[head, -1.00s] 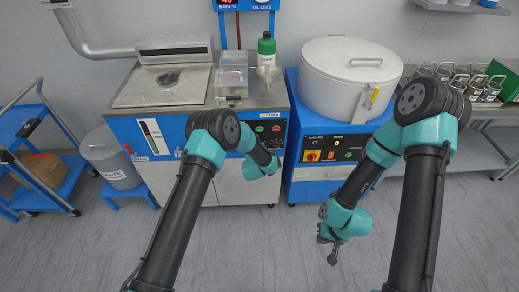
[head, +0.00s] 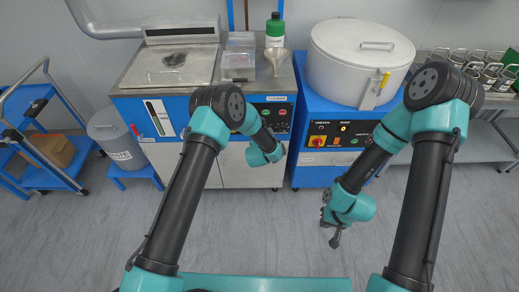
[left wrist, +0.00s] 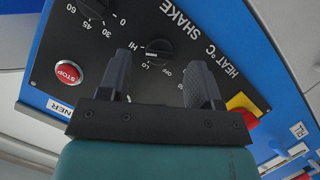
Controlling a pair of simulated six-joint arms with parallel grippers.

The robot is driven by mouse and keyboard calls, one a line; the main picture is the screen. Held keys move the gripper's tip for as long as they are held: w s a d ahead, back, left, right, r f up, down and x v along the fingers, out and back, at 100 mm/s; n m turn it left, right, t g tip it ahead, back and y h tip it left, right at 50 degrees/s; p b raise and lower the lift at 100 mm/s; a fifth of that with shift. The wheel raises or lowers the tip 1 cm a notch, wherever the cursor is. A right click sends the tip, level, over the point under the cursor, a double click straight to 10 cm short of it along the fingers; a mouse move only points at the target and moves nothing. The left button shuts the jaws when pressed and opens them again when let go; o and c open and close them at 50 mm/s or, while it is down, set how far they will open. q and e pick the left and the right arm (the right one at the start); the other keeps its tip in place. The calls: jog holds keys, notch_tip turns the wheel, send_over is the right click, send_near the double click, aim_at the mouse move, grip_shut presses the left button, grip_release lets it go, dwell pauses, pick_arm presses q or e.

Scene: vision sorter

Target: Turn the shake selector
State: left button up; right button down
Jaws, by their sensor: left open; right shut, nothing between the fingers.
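The shake selector (left wrist: 160,50) is a round black knob marked OFF, LO and HI on a black panel, next to the word SHAKE, in the left wrist view. My left gripper (left wrist: 159,64) is open, its two fingers on either side of the knob in the picture. I cannot tell whether they touch it. In the head view the left fingers are hidden behind my left wrist at the left machine's panel (head: 275,120). My right gripper (head: 335,241) is shut and empty, hanging over the floor in front of the right machine.
A timer knob (left wrist: 93,7), a red STOP button (left wrist: 68,74) and a red-and-yellow switch (left wrist: 241,103) are close by on the panel. The right machine has a large round lidded vessel (head: 340,65). A blue trolley (head: 45,140) and a grey bin (head: 117,145) stand at left.

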pick_arm(q)
jog(key=v, duration=1.4)
jog(key=shift+s, duration=0.35)
jog(key=shift+a+r, duration=0.1)
jog(key=shift+a, duration=0.05)
jog(key=s+a+f+m+g+h, duration=0.1)
jog(key=s+a+f+g, duration=0.2)
jog(key=s+a+g, duration=0.3)
jog(key=s+a+f+m+g+h, duration=0.1)
jog(key=s+a+f+g, duration=0.3)
jog(key=s+a, duration=0.9)
jog(key=s+g, duration=0.3)
jog(key=s, duration=0.3)
jog(key=shift+s+a+m, duration=0.4)
